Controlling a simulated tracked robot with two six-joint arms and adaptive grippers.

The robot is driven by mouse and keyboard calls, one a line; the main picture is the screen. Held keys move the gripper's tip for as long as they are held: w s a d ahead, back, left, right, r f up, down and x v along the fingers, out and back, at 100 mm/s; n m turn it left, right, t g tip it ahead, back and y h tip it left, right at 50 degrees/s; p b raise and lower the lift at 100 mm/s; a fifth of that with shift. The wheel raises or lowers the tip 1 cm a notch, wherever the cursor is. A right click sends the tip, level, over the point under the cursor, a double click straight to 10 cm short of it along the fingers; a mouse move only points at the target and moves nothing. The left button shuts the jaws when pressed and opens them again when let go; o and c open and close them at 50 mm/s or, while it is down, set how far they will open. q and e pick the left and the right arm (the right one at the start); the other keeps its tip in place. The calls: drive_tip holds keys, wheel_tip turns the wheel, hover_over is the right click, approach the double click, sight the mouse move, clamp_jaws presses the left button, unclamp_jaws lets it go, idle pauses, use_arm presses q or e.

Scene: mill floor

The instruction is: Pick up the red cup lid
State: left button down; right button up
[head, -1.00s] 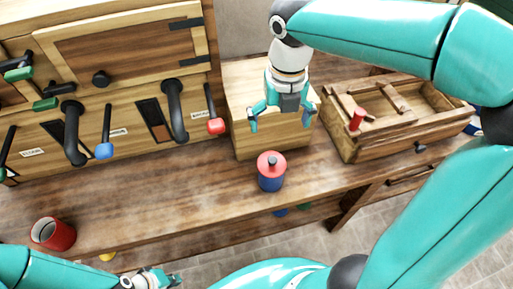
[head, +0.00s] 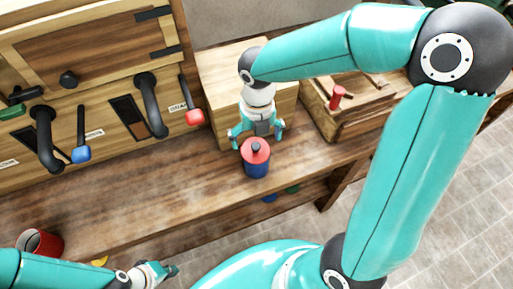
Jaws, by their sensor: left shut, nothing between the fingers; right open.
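The red cup lid (head: 256,152), with a dark knob on top, sits on a blue cup (head: 257,170) that stands upright on the wooden bench. My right gripper (head: 256,139) is open, with its fingers pointing down, right behind the lid in the picture. I cannot tell whether its fingers touch the lid. My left gripper (head: 171,270) is shut and empty at the bottom of the view, in front of the bench edge, far from the lid.
A red mug (head: 41,243) stands on the bench (head: 130,205) at the far left. A wooden cabinet with levers (head: 82,154) lines the back left. Bench left of the cup is clear.

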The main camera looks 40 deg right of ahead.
sight(256, 144)
wheel_tip(256, 144, down, 4)
drive_tip(key=shift+w+f, duration=0.1)
drive_tip(key=shift+f, duration=0.05)
drive_tip(key=shift+c, duration=0.3)
drive_tip(key=c, duration=1.1)
